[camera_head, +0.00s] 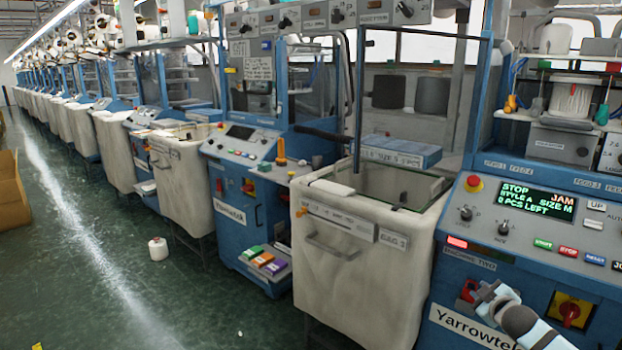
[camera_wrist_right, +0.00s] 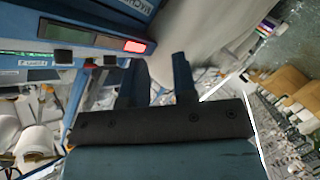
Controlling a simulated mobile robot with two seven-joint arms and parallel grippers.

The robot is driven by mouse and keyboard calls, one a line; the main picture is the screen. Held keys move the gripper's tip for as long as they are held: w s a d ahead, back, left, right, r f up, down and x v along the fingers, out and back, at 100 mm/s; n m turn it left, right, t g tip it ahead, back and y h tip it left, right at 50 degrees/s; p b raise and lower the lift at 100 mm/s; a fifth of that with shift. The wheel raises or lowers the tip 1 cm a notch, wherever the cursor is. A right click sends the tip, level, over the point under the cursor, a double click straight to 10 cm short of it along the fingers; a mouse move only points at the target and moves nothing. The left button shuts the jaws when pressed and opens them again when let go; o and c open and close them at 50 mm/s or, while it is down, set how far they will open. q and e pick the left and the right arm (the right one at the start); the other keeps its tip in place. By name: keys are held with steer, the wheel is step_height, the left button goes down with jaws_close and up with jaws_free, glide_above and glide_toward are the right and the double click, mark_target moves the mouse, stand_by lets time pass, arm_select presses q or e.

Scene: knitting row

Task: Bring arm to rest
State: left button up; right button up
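My right arm comes in at the lower right of the head view. Its gripper (camera_head: 484,294) is in front of the blue Yarrowtek machine panel (camera_head: 448,285), close to a red lever (camera_head: 467,291); I cannot tell whether they touch. In the right wrist view the two dark fingers (camera_wrist_right: 158,82) stand apart with nothing held between them, so the gripper is open. My left gripper is not in view.
The machine's display (camera_head: 537,201) reads STOP, JAM, STYLE A, SIZE M, 0 PCS LEFT. A red light (camera_head: 457,243) is lit below it. A pale fabric bin (camera_head: 365,285) stands just left. A yarn cone (camera_head: 158,248) stands on the green aisle floor (camera_head: 110,270), which is mostly clear.

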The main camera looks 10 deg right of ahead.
steer(key=s+a+f+g+y, duration=0.1)
steer(key=s+a+f+y, duration=0.1)
steer(key=s+a+f, duration=0.65)
steer(key=s+a+f+m+y, duration=0.15)
steer(key=s+a, duration=0.45)
steer(key=a, duration=0.7)
steer(key=s+a+f+g+y, duration=0.1)
steer(key=s+a+f+y, duration=0.2)
steer(key=s+a+f, duration=0.55)
steer(key=s+a+r+m+y+p, duration=0.1)
steer(key=s+a+r, duration=0.25)
steer(key=a, duration=0.25)
steer(key=s+a+r+m, duration=0.1)
steer(key=s+a+r, duration=0.25)
steer(key=a, duration=0.25)
arm_select(q)
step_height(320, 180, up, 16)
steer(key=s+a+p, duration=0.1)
steer(key=p, duration=2.1)
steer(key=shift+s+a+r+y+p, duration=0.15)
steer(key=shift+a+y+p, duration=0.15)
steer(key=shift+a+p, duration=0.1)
arm_select(e)
step_height(320, 180, up, 16)
steer(key=d, duration=0.1)
steer(key=shift+s+d+f+g, duration=0.2)
steer(key=shift+s+d+g, duration=0.1)
steer(key=shift+d+g, duration=0.1)
